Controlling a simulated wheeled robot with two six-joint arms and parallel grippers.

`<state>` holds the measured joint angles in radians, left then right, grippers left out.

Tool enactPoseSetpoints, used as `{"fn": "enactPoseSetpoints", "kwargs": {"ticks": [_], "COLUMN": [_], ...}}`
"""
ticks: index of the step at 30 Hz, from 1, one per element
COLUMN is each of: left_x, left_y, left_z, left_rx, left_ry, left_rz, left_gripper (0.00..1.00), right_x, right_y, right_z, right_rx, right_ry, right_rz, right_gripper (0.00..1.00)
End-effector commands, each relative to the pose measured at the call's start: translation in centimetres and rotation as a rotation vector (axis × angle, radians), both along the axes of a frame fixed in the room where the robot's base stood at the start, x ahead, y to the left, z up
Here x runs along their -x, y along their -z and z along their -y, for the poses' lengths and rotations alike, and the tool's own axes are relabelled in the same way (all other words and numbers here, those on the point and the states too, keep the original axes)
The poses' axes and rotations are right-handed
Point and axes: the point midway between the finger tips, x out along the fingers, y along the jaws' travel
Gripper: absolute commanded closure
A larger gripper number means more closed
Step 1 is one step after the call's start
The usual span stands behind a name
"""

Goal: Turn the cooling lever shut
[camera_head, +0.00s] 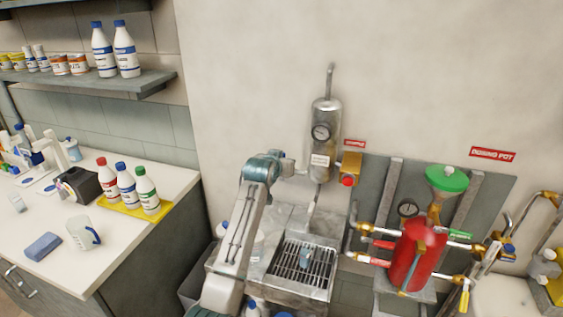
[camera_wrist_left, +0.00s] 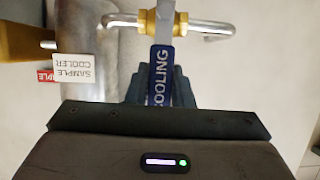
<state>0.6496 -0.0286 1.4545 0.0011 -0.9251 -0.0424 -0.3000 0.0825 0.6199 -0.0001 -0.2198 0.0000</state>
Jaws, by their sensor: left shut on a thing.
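The blue cooling lever (camera_wrist_left: 159,77), marked COOLING, shows in the left wrist view. It runs from a brass valve (camera_wrist_left: 152,22) down between the fingers of my left gripper (camera_wrist_left: 160,92). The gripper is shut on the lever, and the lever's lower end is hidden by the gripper. In this view the lever lies across the line of the bent metal pipe (camera_wrist_left: 205,27). In the head view my left gripper (camera_head: 286,168) is at the left side of the steel sample cooler (camera_head: 325,140), and I cannot make out the lever there. My right gripper is not in view.
A brass fitting with a red knob (camera_head: 348,180) is right of the cooler. Below is a sink with a grate (camera_head: 303,262). A red dosing pot (camera_head: 408,258) with a green funnel (camera_head: 446,178) and several valves stands right. A counter (camera_head: 120,240) with bottles is left.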

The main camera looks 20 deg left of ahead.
Motion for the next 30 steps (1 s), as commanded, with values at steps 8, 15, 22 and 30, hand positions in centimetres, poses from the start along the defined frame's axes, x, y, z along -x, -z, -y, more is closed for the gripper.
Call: {"fn": "enactPoseSetpoints", "kwargs": {"ticks": [8, 15, 22, 30], "left_x": [0.0, 0.3, 2.9, 7.5], "left_y": [0.1, 0.0, -0.8, -2.7], "left_z": [0.0, 0.0, -0.1, -0.2], "left_rx": [-0.001, 0.0, 0.0, 0.0], "left_ry": [0.0, 0.0, 0.0, 0.0], "left_rz": [-0.002, 0.0, 0.001, 0.001], "left_gripper": [0.57, 0.57, 0.57, 0.57], "right_x": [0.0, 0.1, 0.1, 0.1], "right_y": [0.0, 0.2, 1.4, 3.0], "right_z": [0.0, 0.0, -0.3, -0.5], "right_rx": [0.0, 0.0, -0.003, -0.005], "right_ry": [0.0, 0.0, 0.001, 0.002], "right_rz": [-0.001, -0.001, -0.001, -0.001], "right_gripper": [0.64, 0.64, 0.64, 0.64]}}
